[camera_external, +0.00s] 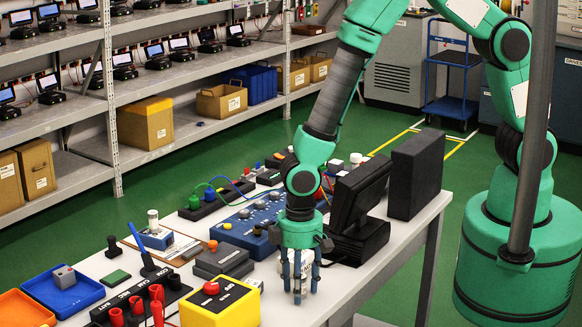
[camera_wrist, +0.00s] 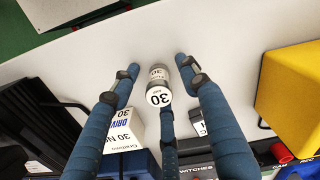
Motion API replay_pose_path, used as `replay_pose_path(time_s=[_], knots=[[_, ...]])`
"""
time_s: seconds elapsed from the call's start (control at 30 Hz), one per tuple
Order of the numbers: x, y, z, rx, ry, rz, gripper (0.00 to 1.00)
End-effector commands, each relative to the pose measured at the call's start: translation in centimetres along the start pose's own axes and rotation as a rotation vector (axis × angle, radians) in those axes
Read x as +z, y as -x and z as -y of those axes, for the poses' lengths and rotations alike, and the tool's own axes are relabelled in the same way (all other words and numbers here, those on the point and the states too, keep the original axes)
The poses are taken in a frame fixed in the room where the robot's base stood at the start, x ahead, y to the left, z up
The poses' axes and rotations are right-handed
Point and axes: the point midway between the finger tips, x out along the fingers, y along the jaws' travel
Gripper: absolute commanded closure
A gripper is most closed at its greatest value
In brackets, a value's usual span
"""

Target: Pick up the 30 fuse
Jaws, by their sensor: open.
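The 30 fuse (camera_wrist: 158,96) is a small cylinder with a white end marked 30 and a grey body. In the wrist view it stands on the white table between the fingers of my gripper (camera_wrist: 160,78). The three blue fingers are spread, one on each side and one below it in the picture. I cannot tell whether any finger touches it. In the external view my gripper (camera_external: 302,288) points down near the table's front edge, and its fingers largely hide the fuse.
A white box with 30 on its label (camera_wrist: 124,128) lies close by the fingers. A yellow box with a red button (camera_external: 219,303) stands left of my gripper. A black monitor (camera_external: 357,195) and a dark block (camera_external: 416,174) stand to the right.

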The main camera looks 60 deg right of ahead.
Motion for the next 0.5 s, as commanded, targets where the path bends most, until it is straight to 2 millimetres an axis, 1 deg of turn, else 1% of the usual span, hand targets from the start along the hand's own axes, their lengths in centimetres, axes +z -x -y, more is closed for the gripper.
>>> replay_pose_path(time_s=[0.47,0.5], knots=[[-0.03,0.07,0.01,0.000,0.000,-0.001,0.55],[-0.03,0.06,0.01,0.000,0.000,-0.001,0.61]])
